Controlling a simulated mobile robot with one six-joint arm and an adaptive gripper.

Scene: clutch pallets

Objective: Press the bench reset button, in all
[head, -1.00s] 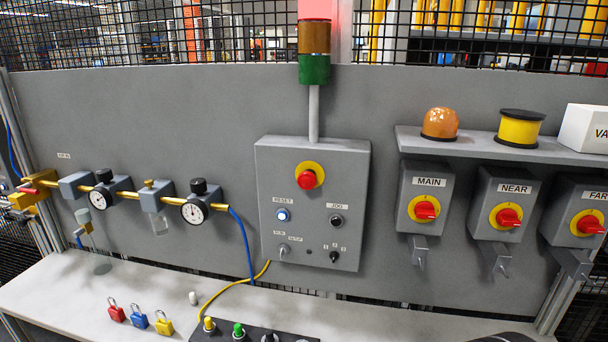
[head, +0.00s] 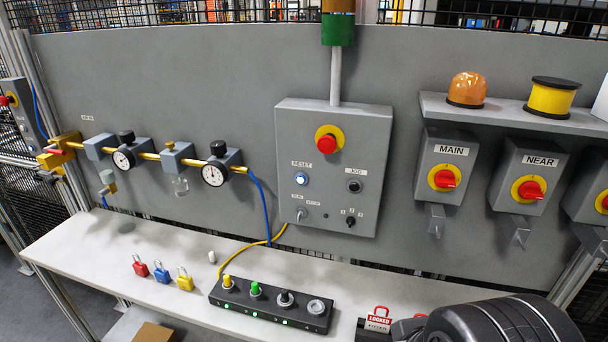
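The reset button (head: 301,179) is a small lit white-blue round button under a RESET label. It sits on the left side of the grey control box (head: 334,225) on the back panel. A red emergency stop (head: 327,144) on a yellow disc is above it, and a black JOG button (head: 354,186) is to its right. A dark rounded part of my own arm shows at the bottom right, well apart from the button. My gripper's fingers cannot be made out in the head view.
The white bench (head: 130,250) carries several padlocks, such as the red padlock (head: 139,266), and a black button strip (head: 268,305). A LOCKED tag (head: 378,320) is by my arm. Rotary isolators such as MAIN (head: 446,170) and gauges (head: 214,174) line the panel. Space before the box is clear.

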